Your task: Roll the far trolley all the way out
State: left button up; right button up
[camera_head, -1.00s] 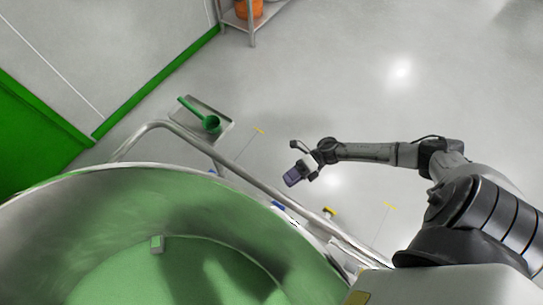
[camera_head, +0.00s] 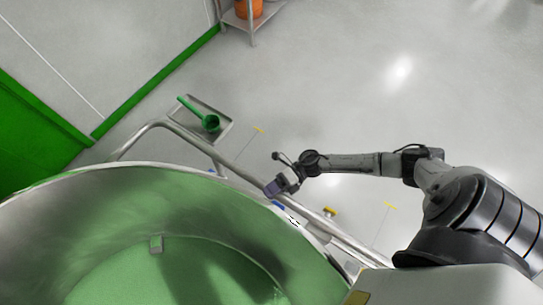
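A large round steel vessel with a green-lit inside (camera_head: 60,190) fills the lower left. A steel tube handle (camera_head: 235,168) runs along its far side, from upper left to lower right; I take this to be the trolley, though its wheels and base are hidden. My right gripper (camera_head: 271,188) is at the middle of this tube, its fingertips at or over it. Whether the fingers are around the tube, and whether they are open or shut, is too small to tell. My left gripper is not in view.
A small steel tray (camera_head: 222,125) with a green scoop (camera_head: 210,122) sits beyond the handle's left end. Yellow marks (camera_head: 390,206) lie on the grey floor. A shelf rack with an orange container (camera_head: 249,9) stands at the top. The floor at upper right is clear.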

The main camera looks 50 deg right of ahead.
jog(key=c, duration=0.7)
grip_shut()
jog(key=shift+d, duration=0.1)
